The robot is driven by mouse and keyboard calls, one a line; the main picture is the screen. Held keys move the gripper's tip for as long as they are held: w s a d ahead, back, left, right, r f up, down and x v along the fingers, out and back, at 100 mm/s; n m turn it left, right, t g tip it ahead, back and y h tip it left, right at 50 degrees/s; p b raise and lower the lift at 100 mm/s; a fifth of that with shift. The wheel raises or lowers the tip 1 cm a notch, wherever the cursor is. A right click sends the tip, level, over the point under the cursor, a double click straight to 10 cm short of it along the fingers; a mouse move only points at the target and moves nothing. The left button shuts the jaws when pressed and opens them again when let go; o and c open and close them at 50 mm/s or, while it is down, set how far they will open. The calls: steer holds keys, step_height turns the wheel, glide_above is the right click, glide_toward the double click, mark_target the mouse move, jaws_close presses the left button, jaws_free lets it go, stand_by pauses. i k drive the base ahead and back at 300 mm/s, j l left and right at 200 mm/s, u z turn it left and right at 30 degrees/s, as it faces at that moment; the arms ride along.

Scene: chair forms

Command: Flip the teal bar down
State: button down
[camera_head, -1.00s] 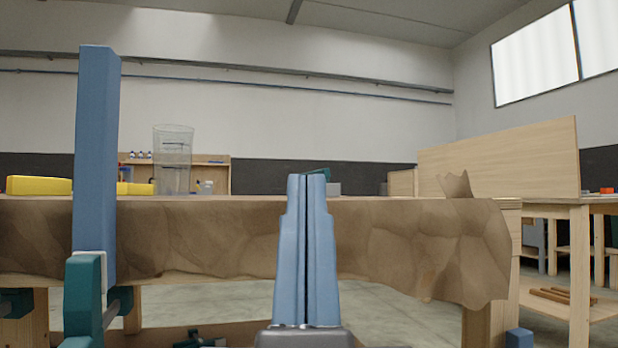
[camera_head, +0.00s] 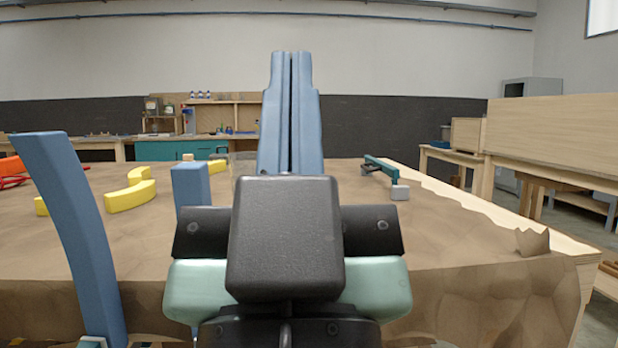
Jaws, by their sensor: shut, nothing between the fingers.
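A teal bar (camera_head: 382,168) shows on the covered table, just right of my fingers in the picture. It slants from upper left down to the right, with a small grey block (camera_head: 400,192) at its near end and a dark piece at its far left. I cannot tell its exact tilt. My gripper (camera_head: 291,55) is in the middle of the view, its two long blue fingers closed together with nothing between them. The fingers point up in the picture and appear apart from the bar. My gripper's body hides part of the table.
The table (camera_head: 450,240) has a crumpled brown cover. A tall blue bar (camera_head: 75,230) stands at the near left edge. A blue block (camera_head: 190,185), yellow curved pieces (camera_head: 130,192) and an orange piece (camera_head: 12,168) lie left. A wooden panel (camera_head: 560,140) stands right.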

mark_target(391, 171)
steer(key=i+l+u, duration=0.15)
steer(key=l+u, duration=0.3)
steer(key=l, duration=0.2)
steer(key=i+l+u, duration=0.1)
steer(key=l+u, duration=0.35)
steer(key=l, duration=0.2)
steer(key=l+u, duration=0.45)
steer(key=l, duration=0.75)
steer(key=k+l, duration=0.15)
steer(key=l, duration=0.3)
steer(key=l+u, duration=0.1)
steer(key=l, duration=0.4)
steer(key=k+l, duration=0.15)
steer(key=l, duration=0.8)
steer(key=k+l+u, duration=0.1)
steer(key=l, duration=0.35)
steer(key=k+l, duration=0.15)
steer(key=l, duration=0.3)
steer(key=k+l, duration=0.1)
steer(key=l, duration=0.4)
steer(key=u, duration=0.05)
